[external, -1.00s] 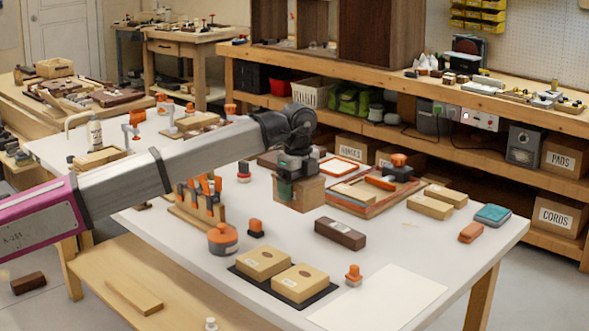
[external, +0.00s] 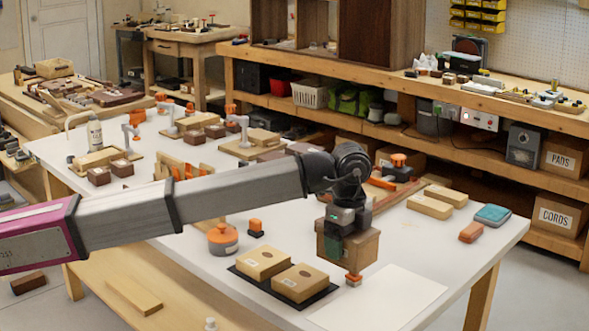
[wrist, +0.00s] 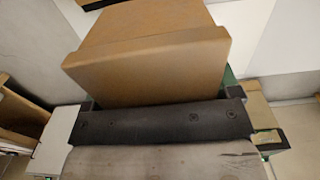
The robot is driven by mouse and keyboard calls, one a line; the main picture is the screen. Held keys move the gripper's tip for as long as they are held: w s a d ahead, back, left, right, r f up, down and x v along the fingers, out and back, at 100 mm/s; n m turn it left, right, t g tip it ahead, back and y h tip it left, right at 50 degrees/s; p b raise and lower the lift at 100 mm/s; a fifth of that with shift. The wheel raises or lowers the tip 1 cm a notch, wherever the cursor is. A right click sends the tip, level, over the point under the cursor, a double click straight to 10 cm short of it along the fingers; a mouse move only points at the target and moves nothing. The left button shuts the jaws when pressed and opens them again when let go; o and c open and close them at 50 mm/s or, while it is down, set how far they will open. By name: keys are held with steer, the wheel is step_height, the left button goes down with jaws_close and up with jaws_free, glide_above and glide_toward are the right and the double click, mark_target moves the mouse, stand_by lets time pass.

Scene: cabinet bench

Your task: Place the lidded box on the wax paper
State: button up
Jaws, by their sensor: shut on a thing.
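My gripper (external: 345,222) is shut on a brown lidded box (external: 360,246) and holds it above the table. In the wrist view the box (wrist: 150,70) fills the upper middle, with its overhanging lid towards me. The wax paper (external: 395,300) is a pale sheet lying flat at the table's front right. The held box is behind and to the left of the paper in the external view. An orange-knobbed piece (external: 353,279) shows just under the box's lower edge; the gap between them is hard to judge.
Two tan boxes (external: 300,282) sit on a black mat (external: 240,272) left of the paper. An orange-lidded round container (external: 222,238) stands further left. Wooden blocks (external: 430,206), an orange block (external: 471,232) and a teal case (external: 492,214) lie behind the paper. The wax paper is bare.

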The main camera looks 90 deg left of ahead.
steer(key=w+d+f, duration=0.1)
steer(key=d, duration=0.1)
steer(key=w+d+f, duration=0.4)
steer(key=shift+d, duration=0.4)
steer(key=shift+s+f, duration=0.1)
steer(key=shift+f, duration=1.95)
steer(key=shift+f, duration=0.1)
steer(key=o, duration=1.1)
steer(key=shift+c, duration=0.2)
step_height(320, 180, up, 12)
